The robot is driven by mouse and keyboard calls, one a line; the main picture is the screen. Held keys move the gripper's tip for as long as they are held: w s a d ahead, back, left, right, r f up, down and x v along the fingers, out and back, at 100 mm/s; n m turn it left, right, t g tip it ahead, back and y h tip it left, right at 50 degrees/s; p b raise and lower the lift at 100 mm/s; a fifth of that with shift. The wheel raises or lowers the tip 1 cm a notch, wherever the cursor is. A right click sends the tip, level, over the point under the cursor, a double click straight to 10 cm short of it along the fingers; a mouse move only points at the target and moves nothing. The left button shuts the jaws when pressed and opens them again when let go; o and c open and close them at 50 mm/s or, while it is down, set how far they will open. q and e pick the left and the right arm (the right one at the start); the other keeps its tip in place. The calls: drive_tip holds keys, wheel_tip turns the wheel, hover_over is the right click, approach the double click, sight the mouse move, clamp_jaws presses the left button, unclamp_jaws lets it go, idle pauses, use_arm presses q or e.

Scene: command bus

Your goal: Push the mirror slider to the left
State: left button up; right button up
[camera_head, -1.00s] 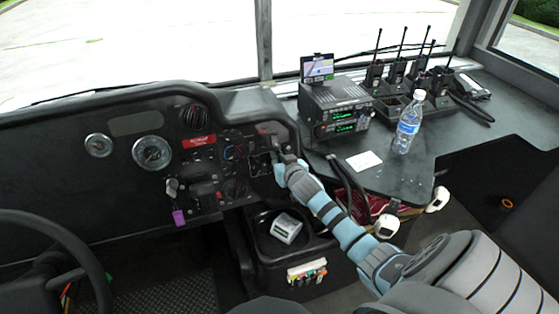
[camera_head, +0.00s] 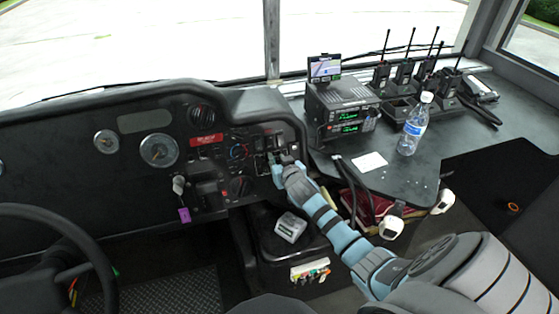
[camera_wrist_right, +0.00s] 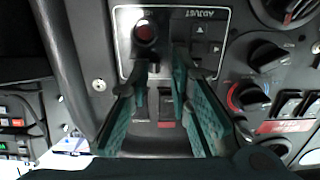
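The mirror control panel (camera_wrist_right: 200,45), marked ADJUST and upside down in the right wrist view, has arrow buttons and a dark round knob with a red centre (camera_wrist_right: 145,32). A small dark lever, possibly the mirror slider (camera_wrist_right: 154,68), stands below the knob. My right gripper (camera_wrist_right: 160,72) is partly open, its teal fingers on either side of this lever; contact is unclear. In the head view my right gripper (camera_head: 282,168) is at the right end of the dashboard and hides part of the panel. My left gripper is not in view.
Other dashboard knobs (camera_wrist_right: 268,56) and rocker switches (camera_wrist_right: 288,104) sit close to the right finger in the wrist view. A radio (camera_head: 342,110), a water bottle (camera_head: 412,128) and a white card (camera_head: 370,161) are on the side counter. A small grey device (camera_head: 290,228) lies in the tray below.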

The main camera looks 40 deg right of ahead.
drive_tip(key=v, duration=1.2)
